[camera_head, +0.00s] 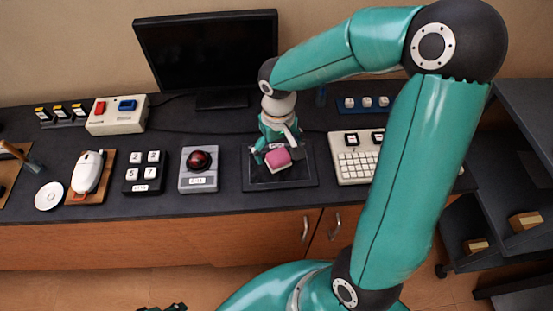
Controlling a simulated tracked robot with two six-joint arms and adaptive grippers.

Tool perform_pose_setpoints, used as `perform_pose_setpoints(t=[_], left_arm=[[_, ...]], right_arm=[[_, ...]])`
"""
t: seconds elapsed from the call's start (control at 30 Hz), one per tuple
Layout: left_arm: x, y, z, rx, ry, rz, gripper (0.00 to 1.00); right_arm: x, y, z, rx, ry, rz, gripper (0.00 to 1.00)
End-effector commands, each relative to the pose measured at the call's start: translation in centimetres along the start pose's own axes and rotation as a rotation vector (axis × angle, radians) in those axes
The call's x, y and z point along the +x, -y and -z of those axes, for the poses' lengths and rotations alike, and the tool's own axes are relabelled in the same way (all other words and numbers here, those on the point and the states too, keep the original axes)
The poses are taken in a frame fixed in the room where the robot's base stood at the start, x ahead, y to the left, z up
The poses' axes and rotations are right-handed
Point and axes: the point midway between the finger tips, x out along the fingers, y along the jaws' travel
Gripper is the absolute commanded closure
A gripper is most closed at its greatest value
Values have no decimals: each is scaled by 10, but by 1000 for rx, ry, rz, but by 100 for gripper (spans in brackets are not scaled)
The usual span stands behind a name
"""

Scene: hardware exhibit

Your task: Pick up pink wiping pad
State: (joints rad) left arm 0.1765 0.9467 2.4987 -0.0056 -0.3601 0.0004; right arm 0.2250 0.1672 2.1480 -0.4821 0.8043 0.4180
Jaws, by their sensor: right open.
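The pink wiping pad (278,159) is a small pink block with a paler front edge. It is over the dark square tray (294,181) in the middle of the counter. My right gripper (272,153) reaches down from above and is open right at the pad, its teal fingers around the pad's upper part. The fingers hide some of the pad, and I cannot tell whether they touch it. A dark tip at the bottom edge seems to be my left gripper (164,308); its jaws are cut off.
A red button box (199,181) and number keys (143,172) stand left of the tray, with a white mouse (87,172) further left. A beige keypad (354,168) stands to the right. A black monitor (205,52) is behind. Dark shelves (518,140) stand at far right.

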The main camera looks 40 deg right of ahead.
Motion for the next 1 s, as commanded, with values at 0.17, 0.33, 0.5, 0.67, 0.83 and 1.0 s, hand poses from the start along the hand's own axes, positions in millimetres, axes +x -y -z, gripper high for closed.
perform_pose_setpoints(t=[0.17, 0.33, 0.5, 0.67, 0.83, 1.0], left_arm=[[-4, -1, 0, 0, 0, 0, 60], [-4, -1, 0, 0, 0, 0, 60], [-4, -1, 0, 0, 0, 0, 60], [-4, -1, 0, 0, 0, 0, 60], [-4, -1, 0, 0, 0, 0, 60], [-4, -1, 0, 0, 0, 0, 60]], right_arm=[[19, -5, -3, 0, 7, -1, 6], [43, -7, -4, -1, 5, -1, 6], [51, -7, -4, 0, 2, 0, 6], [51, -7, -4, 0, 1, 0, 6], [50, -7, -4, 0, 1, 0, 35], [50, -7, -3, 1, 1, 0, 62]])
